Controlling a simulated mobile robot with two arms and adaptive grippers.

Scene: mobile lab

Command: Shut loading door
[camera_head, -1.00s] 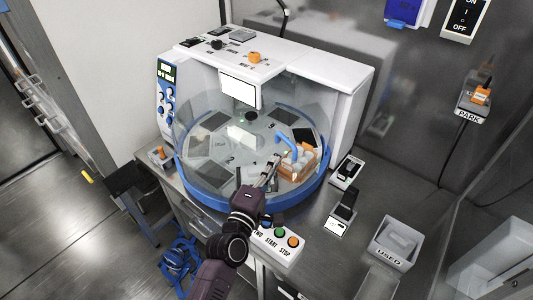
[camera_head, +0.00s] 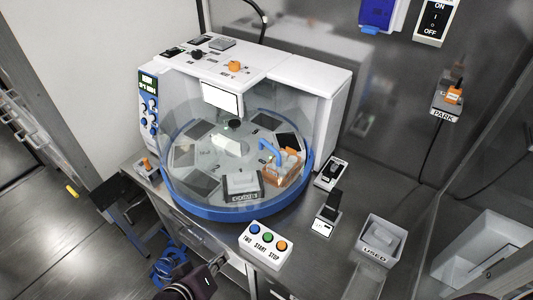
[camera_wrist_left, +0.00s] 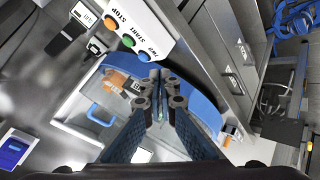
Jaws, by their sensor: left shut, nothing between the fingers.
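The white machine (camera_head: 270,75) has a round blue-rimmed chamber (camera_head: 228,212) under a clear curved cover (camera_head: 185,135). A bent blue handle (camera_head: 268,150) stands at the right of the chamber, beside a clear orange box-like part (camera_head: 287,168); the handle also shows in the left wrist view (camera_wrist_left: 97,116). I cannot tell which clear panel is the loading door, or whether it is fully shut. My left gripper (camera_head: 217,265) is shut and empty, low in front of the counter, apart from the handle. Its fingers (camera_wrist_left: 158,75) show in the wrist view. My right gripper is not in view.
A button box (camera_head: 265,245) with blue, green and orange buttons stands at the counter's front edge. Small black-and-white devices (camera_head: 330,205) and a bin marked USED (camera_head: 380,238) stand to the right. A dark stool (camera_head: 117,192) is at the left.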

